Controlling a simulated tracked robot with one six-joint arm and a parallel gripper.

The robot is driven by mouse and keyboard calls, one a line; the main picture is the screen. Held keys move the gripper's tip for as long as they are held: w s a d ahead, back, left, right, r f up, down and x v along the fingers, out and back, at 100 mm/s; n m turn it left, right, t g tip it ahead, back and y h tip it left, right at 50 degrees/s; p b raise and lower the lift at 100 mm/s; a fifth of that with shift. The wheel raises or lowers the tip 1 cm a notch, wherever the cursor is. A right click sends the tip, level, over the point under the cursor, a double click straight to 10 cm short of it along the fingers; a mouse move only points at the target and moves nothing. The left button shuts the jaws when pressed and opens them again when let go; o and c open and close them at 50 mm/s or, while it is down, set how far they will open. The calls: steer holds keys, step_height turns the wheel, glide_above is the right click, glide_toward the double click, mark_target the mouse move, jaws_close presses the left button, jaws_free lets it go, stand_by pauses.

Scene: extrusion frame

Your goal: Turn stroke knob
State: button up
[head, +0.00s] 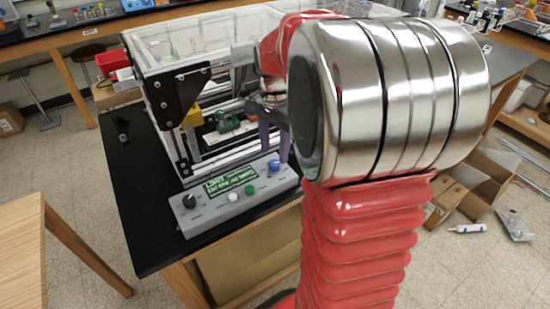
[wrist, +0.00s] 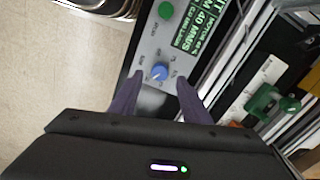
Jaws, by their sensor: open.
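A grey control box (head: 238,213) stands on the black bench top. It has a black knob (head: 189,202) at its left end and a blue knob (head: 274,166) at its right end. The knob labels are too small to read, so I cannot tell which is the stroke knob. My gripper (head: 274,155) is open, pointing down over the blue knob. In the wrist view, its purple fingers (wrist: 160,77) stand apart on either side of the blue knob (wrist: 158,71), with visible gaps. Contact is not apparent.
A lit green display (head: 230,180), a white button (head: 233,196) and a green button (head: 250,190) lie between the knobs. An extrusion frame with clear panels (head: 200,45) rises behind the box. A green part (head: 228,122) sits inside it. The bench's front edge is close to the box.

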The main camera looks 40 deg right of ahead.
mark_target(275, 163)
steer(key=shift+f, duration=2.1)
steer(key=c, duration=1)
